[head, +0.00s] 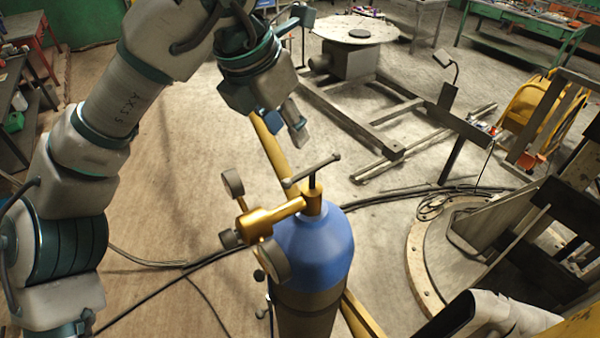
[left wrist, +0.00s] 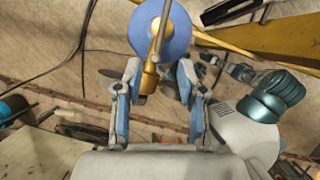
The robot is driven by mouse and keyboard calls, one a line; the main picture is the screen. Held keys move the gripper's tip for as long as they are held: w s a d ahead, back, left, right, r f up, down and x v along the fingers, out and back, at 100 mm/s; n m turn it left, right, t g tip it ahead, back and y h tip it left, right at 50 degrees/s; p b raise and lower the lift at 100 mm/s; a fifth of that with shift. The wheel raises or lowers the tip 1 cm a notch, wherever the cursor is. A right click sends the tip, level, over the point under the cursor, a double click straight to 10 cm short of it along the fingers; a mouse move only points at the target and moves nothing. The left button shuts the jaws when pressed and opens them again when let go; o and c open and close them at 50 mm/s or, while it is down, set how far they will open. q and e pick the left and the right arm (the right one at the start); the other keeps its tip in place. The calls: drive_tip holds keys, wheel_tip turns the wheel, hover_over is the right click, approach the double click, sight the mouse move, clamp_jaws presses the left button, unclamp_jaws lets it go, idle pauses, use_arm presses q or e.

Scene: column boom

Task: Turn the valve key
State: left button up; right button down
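The valve key (head: 312,172) is a dark T-shaped bar standing on the brass valve (head: 270,216) of a blue-topped gas cylinder (head: 315,245). In the left wrist view the key's bar (left wrist: 161,32) lies over the blue cylinder top (left wrist: 178,35), just beyond the fingertips. My left gripper (head: 282,122) is above and behind the key in the head view, apart from it. In the left wrist view its two fingers (left wrist: 158,82) are spread with nothing held between them.
Round gauges (head: 272,260) stick out from the valve's left side. A yellow rail (head: 272,150) runs behind the cylinder. Black hoses (head: 190,266) lie on the floor. A metal frame (head: 375,140) lies behind, and a yellow chair (head: 535,108) stands at right. The space above the key is clear.

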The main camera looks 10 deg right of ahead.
sight(311, 171)
use_arm(q)
drive_tip(key=x, duration=1.4)
drive_tip(key=shift+w+d+f, duration=0.1)
drive_tip(key=shift+d, duration=0.15)
drive_tip(key=shift+w+f, duration=0.1)
drive_tip(key=shift+f, duration=0.4)
drive_tip(key=shift+d, duration=0.1)
